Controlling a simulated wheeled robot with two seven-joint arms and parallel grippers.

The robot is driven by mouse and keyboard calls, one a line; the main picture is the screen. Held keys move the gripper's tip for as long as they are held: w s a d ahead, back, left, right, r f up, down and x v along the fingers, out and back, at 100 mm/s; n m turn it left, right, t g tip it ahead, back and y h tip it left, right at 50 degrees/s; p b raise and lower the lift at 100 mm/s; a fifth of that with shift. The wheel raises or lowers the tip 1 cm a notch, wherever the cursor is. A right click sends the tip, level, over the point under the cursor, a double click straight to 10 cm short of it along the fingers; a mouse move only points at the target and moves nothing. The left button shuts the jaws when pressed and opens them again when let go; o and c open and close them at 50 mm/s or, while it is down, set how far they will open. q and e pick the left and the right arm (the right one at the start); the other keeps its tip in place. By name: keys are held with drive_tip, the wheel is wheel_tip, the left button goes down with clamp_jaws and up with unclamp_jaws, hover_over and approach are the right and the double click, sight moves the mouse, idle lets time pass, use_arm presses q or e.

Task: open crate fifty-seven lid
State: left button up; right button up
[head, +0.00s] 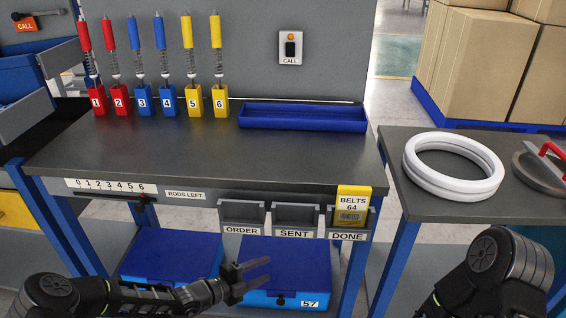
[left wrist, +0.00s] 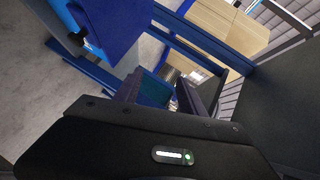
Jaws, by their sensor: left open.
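Crate 57 (head: 290,258) has a dark blue lid, a lighter blue body and a white "57" label (head: 310,304). It sits on the lower shelf under the bench, and its lid looks shut. A small dark knob (head: 280,301) shows on its front. My left gripper (head: 267,271) is open and empty, and appears in front of the lid's left part in the head view; I cannot tell whether it touches. In the left wrist view the open fingers (left wrist: 158,92) have nothing between them. A blue lid (left wrist: 118,28) with a black knob (left wrist: 80,40) shows upper left there. My right gripper is out of view.
A second blue-lidded crate (head: 172,257) stands left of crate 57. The bench (head: 210,150) overhangs both, with grey bins labelled ORDER (head: 241,215), SENT (head: 295,217) and DONE (head: 346,236) under its front edge. Blue legs flank the shelf. A side table (head: 415,190) holds white rings (head: 420,178).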

use_arm(q)
drive_tip(key=s+d+f+m+g+y, duration=0.1)
drive_tip(key=s+f+m+g+y, duration=0.35)
drive_tip(key=s+m, duration=1.05)
drive_tip(key=s+d+f+m+g+y, duration=0.15)
drive_tip(key=s+f+m+g, duration=0.35)
drive_tip(key=s+f+m, duration=1)
drive_tip(key=s+r+m, duration=0.3)
drive_tip(key=r+m, duration=0.6)
drive_tip(key=m, duration=0.6)
wheel_tip(320, 180, up, 23)
drive_tip(key=d+p, duration=0.1)
drive_tip(key=p, duration=2.2)
drive_tip(key=shift+w+d+m+y, duration=0.2)
drive_tip(key=shift+d+m+y, duration=0.15)
drive_tip(key=shift+m+y, duration=0.05)
